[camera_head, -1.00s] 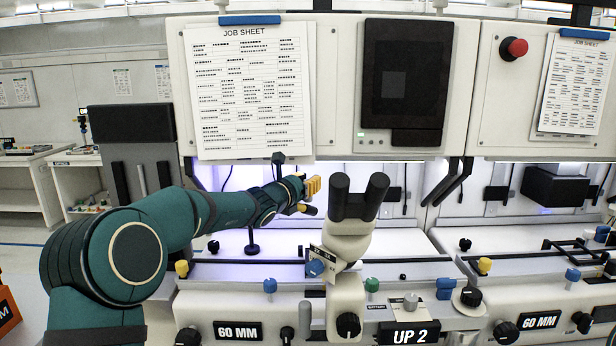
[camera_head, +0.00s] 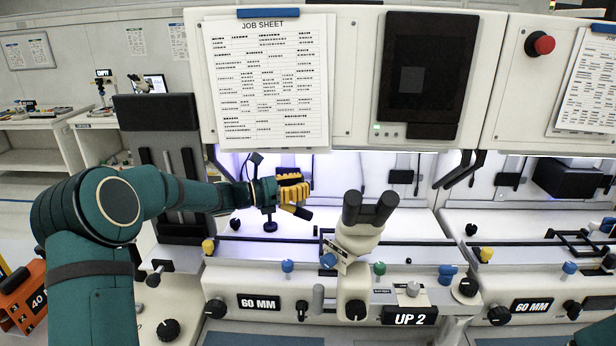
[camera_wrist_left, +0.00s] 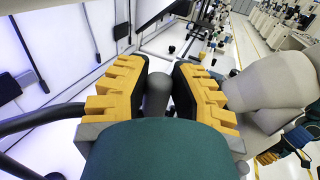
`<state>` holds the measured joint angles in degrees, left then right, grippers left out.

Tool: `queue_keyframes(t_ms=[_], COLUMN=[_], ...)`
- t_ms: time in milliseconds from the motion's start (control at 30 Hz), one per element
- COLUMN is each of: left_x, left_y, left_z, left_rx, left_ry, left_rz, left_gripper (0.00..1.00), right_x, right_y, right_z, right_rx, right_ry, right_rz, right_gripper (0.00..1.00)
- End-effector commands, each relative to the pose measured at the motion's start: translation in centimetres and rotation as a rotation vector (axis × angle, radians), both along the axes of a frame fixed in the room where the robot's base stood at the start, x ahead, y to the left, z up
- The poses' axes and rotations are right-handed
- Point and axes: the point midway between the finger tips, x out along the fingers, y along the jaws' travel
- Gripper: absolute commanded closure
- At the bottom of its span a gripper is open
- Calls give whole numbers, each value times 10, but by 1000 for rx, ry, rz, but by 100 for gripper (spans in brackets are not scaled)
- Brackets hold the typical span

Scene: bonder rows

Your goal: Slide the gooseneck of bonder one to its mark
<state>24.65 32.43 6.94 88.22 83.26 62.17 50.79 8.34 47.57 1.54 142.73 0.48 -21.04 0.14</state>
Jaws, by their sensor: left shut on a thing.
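My left gripper (camera_head: 293,190) reaches in from the left above the lit bed of the bonder labelled 60 MM (camera_head: 258,303). Its yellow fingers are shut on a dark rounded piece, which seems to be the head of the gooseneck (camera_head: 300,212). In the left wrist view the grey head (camera_wrist_left: 157,95) sits between the yellow pads, and a dark curved tube enters from the left. A round black foot (camera_head: 270,226) with a short stem stands below the gripper; the stem's upper part is hidden. I cannot make out the mark.
The microscope (camera_head: 362,230) stands just right of the gripper, with a small gap. A job sheet (camera_head: 266,85) and dark screen (camera_head: 425,75) are on the panel above. Coloured knobs line the front edge, including a yellow one (camera_head: 208,246). An orange box (camera_head: 25,295) is at lower left.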

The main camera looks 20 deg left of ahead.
Motion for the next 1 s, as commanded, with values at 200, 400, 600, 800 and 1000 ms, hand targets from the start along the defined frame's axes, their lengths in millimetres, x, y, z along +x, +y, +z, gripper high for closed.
queue_keyframes(t_ms=[200,400,600,800,1000], left_x=[-8,-9,-9,-9,-9], left_y=[6,7,7,7,7], left_z=[0,-1,-1,0,0], left_rx=[1,1,1,1,1], left_ry=[0,0,0,0,0], left_rz=[1,2,3,4,4], left_gripper=[100,100,100,44,44], right_x=[0,0,0,0,0], right_y=[0,0,0,0,0], right_z=[2,2,2,2,2], right_rx=[0,0,0,0,0], right_ry=[0,0,0,0,0], right_rz=[0,0,-1,-1,-1], right_gripper=[100,100,100,100,100])
